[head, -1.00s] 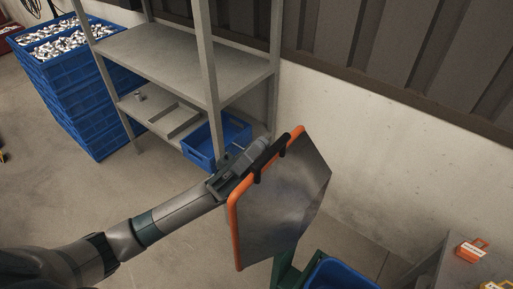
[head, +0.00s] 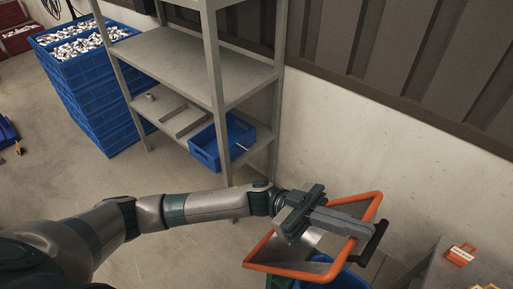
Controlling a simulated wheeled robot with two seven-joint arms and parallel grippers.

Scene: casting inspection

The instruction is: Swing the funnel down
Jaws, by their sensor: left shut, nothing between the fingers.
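The funnel (head: 262,263) is a metal piece with an orange rim and a black handle (head: 374,244). It is at the lower middle right of the head view, lying low with its open side facing up, over a blue bin (head: 345,280). My left gripper (head: 362,231) is shut and empty. It reaches across the funnel from the left, its fingertips close to the black handle; I cannot tell whether they touch it. The gripper hides part of the funnel's inside and far rim. My right gripper is not in view.
A grey metal shelf (head: 172,58) stands behind my left arm, with a small blue crate (head: 207,160) on its lower level. Stacked blue crates (head: 92,110) full of parts stand at left. A grey table (head: 429,270) with an orange-labelled item (head: 461,254) is at lower right.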

